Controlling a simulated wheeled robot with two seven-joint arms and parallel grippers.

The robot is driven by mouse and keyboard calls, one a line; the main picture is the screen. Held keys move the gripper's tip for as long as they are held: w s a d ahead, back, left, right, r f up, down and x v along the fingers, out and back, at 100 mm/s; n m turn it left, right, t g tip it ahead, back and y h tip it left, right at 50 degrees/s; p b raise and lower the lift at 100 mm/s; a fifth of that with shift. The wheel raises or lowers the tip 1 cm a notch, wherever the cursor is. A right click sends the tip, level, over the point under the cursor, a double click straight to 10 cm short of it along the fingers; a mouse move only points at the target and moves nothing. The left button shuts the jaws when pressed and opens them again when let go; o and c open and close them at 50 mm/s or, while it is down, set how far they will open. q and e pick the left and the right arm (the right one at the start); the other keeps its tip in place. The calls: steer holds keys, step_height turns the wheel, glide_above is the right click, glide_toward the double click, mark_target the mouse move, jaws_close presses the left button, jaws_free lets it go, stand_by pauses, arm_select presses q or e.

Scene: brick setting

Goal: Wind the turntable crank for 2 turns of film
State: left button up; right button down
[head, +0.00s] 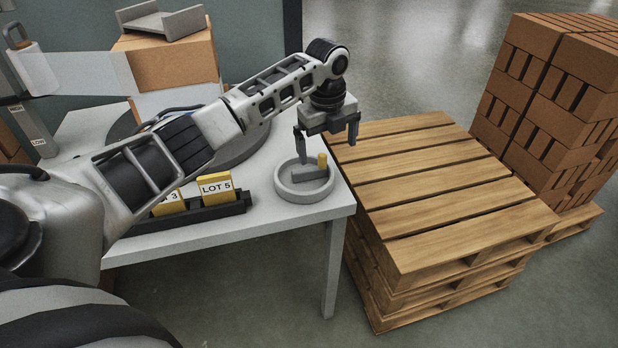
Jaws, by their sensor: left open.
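The crank is a grey round dial (293,188) with a raised rim on the table's right front corner. A grey arm lies inside it, and a yellow upright handle (323,161) stands at its right side. My left gripper (327,146) is open above the crank, fingers pointing down. One finger is left of the handle and the other is to its right; I cannot tell whether either touches it. My right gripper is not in view.
A dark rack (230,208) with yellow cards, one reading LOT 5, stands left of the crank. A stack of wooden pallets (440,190) is close to the table's right edge. Bricks (560,100) are piled further right. A HIGH/LOW post stands far left.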

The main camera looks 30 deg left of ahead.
arm_select(q)
step_height(320, 180, up, 7)
steer(key=m+g, duration=0.1)
steer(key=m, duration=0.1)
glide_above(309, 169)
steer(key=b, duration=0.1)
step_height(309, 169, down, 15)
steer(key=shift+f+b, duration=0.2)
steer(key=shift+b, duration=0.65)
steer(key=c, duration=1)
